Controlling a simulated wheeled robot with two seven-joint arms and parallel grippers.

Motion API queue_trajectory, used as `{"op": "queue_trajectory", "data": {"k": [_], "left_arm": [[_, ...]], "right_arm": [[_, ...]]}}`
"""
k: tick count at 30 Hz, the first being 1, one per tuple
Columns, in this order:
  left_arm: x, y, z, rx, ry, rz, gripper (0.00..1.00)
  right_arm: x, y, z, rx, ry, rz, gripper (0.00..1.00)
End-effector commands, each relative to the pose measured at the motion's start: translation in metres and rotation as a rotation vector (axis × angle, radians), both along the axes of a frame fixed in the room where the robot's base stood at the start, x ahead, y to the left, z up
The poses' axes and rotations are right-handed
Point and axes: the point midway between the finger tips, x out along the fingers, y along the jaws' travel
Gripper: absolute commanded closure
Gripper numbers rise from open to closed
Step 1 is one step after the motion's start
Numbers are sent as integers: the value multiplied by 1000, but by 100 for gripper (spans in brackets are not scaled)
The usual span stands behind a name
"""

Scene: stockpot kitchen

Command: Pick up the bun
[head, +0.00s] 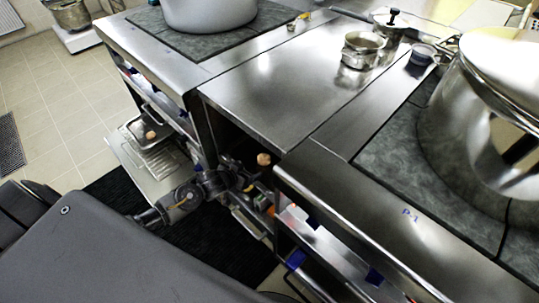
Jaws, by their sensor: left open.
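A small tan, rounded thing that looks like the bun (263,159) shows in the dark open bay under the steel counter. My left gripper (250,178) reaches into that bay from the left, open, with its fingers small and dark just below the bun. I cannot tell whether they touch it. My right gripper is not in view.
The steel counter (280,85) has a bare middle, with small pots (362,50) at its back right. Large stockpots (485,130) stand on the dark hobs. The open oven door (150,180) juts out left of my arm. Counter edges close in around the bay.

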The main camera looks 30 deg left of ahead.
Motion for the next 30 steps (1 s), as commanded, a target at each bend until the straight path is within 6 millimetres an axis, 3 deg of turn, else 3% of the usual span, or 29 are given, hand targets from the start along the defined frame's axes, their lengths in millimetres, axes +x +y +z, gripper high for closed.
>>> {"op": "queue_trajectory", "data": {"k": [5, 11, 15, 23, 30], "left_arm": [[4, -4, 6, -7, -9, -6, 23], [28, -8, -10, -6, -10, -5, 23], [42, -8, -21, -5, -9, -4, 23], [49, -8, -26, -5, -9, -4, 23], [78, -11, -41, -4, -9, -3, 23]], "right_arm": [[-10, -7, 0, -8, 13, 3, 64], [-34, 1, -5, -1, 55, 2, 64], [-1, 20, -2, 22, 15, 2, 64], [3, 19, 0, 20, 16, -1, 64], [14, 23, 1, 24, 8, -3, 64]]}}
